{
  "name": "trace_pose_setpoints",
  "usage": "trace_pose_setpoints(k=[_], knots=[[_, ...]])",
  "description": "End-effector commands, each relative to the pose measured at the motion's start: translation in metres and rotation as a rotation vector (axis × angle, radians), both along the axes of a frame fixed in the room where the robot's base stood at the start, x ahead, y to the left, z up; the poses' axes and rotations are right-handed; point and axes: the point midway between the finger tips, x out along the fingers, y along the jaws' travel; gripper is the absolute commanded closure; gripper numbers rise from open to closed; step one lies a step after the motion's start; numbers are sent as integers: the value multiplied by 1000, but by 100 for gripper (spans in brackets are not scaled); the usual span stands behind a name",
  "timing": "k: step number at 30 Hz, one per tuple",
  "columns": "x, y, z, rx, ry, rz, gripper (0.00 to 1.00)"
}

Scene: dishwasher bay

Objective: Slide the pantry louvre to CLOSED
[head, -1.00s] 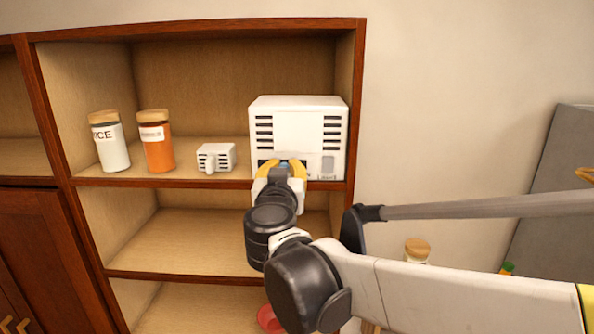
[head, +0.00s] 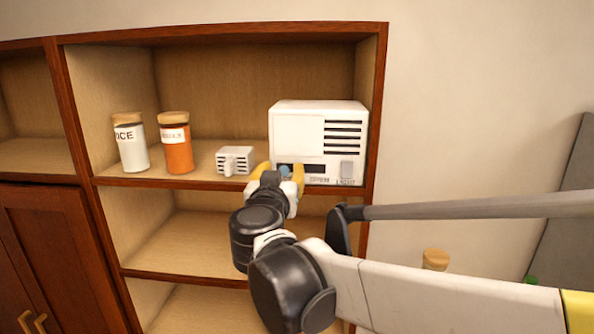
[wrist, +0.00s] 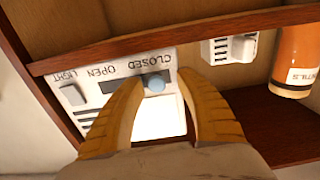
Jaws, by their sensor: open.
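The white louvre unit (head: 296,120) stands at the right end of the upper shelf. In the head view its plain panel is on the left and dark slats show on the right. Its blue slider knob (wrist: 154,83) sits in a dark slot, by the CLOSED label, at the end away from OPEN and LIGHT. The knob also shows in the head view (head: 285,171). My gripper (head: 280,172) is open, with its yellow fingers on either side of the knob. In the wrist view (wrist: 160,80) the left fingertip is very close to the knob; I cannot tell whether they touch.
A small white slatted box (head: 234,160) stands left of the unit. Further left are an orange jar (head: 178,152) and a white jar (head: 131,148). A light switch (head: 347,170) is on the unit's lower right. The shelf edge (head: 200,183) runs below my gripper.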

Motion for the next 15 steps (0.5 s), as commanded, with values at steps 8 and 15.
trace_pose_setpoints(k=[8,15], knots=[[-51,4,0,0,0,5,59],[-99,6,0,-1,0,5,59]])
